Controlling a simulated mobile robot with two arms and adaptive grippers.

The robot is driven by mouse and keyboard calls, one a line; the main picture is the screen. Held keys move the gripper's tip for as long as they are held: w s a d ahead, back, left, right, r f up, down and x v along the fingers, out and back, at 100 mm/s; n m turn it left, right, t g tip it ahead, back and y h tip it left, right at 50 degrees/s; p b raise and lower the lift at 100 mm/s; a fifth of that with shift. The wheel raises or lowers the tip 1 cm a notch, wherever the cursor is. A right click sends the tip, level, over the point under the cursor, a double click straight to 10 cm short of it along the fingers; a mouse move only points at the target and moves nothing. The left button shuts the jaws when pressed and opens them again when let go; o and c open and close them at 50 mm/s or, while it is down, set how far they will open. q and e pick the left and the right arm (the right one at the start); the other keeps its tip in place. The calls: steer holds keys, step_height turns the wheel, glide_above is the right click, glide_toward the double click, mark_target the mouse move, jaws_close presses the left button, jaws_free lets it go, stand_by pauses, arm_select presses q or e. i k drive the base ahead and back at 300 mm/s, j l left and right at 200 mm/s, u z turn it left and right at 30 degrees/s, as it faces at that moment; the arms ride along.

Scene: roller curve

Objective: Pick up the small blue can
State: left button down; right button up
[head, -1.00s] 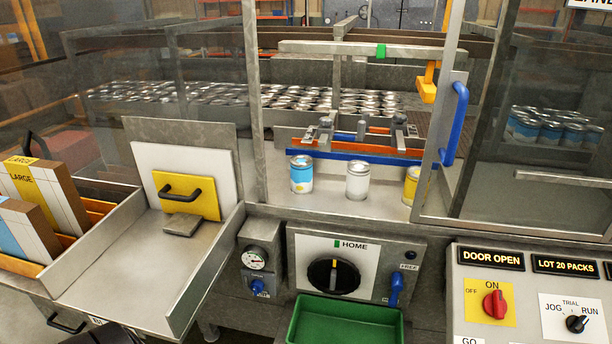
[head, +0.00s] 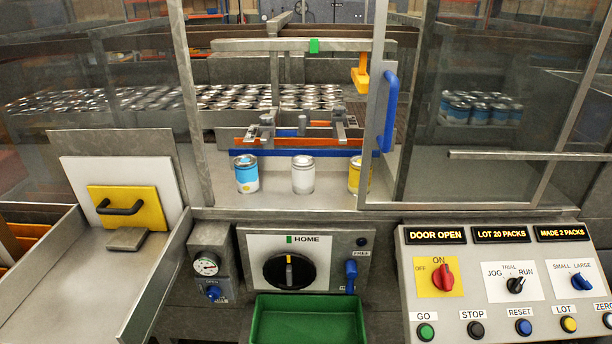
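A small blue can (head: 246,174) with a white and yellow patterned label stands upright on the metal shelf, left of a plain white can (head: 303,175). A yellow can (head: 356,174) stands to the right, partly behind the door frame. The three stand apart in a row in front of a blue rail (head: 300,152). Neither of my grippers is in view.
The clear sliding door (head: 481,110) with a blue handle (head: 389,112) covers the right side; the opening before the cans is clear. A green bin (head: 306,322) sits below the HOME dial (head: 291,270). A control panel (head: 505,285) stands at right, a metal tray (head: 90,275) at left.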

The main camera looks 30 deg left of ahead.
mark_target(246, 167)
steer(key=u, duration=1.3)
steer(key=i+j+z, duration=0.1)
steer(key=i+j, duration=0.1)
steer(key=j, duration=0.05)
